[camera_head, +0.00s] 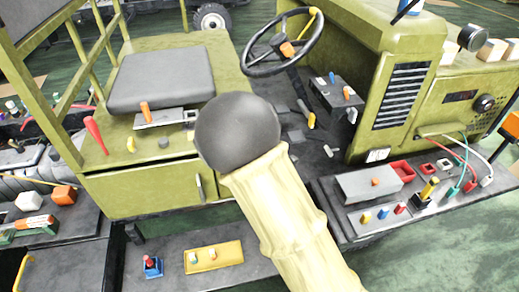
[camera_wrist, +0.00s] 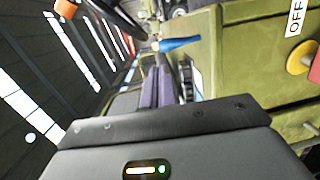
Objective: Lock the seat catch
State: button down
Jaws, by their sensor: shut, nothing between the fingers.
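The grey seat (camera_head: 160,80) lies flat on the olive seat box in the head view. At its front edge an orange-handled lever (camera_head: 146,112) stands on a small grey plate (camera_head: 172,118); this looks like the seat catch, and I cannot tell whether it is locked. My arm, with a dark round joint and cream cover, crosses the middle of that view and hides what lies behind it. My gripper (camera_wrist: 158,68) shows in the wrist view, its dark purple-grey fingers together and empty. I cannot clearly make out the catch there.
A red lever (camera_head: 95,134) and a small yellow handle (camera_head: 131,145) stand left of the catch. The steering wheel (camera_head: 284,42) is at the right. The wrist view shows a blue handle (camera_wrist: 180,43) near the fingertips and a yellow knob (camera_wrist: 299,59) at the right.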

jog(key=s+d+r+b, duration=0.1)
jog(key=s, duration=0.5)
jog(key=shift+s, duration=0.35)
jog(key=shift+d, duration=0.1)
jog(key=shift+d, duration=0.1)
jog(key=s+d+f+m+g+h, duration=0.1)
jog(key=s+d+f+m+g, duration=0.1)
jog(key=d+f+m+g, duration=0.25)
jog(key=s+d+f+m+g+h, duration=0.1)
jog(key=s+d+f+m+g, duration=0.15)
jog(key=d+m, duration=0.4)
jog(key=s+d+m+g, duration=0.7)
jog(key=s+d+m, duration=0.1)
jog(key=s, duration=0.4)
jog(key=shift+s+r+m+h, duration=0.3)
jog(key=shift+s+m, duration=0.05)
jog(key=shift+m, duration=0.15)
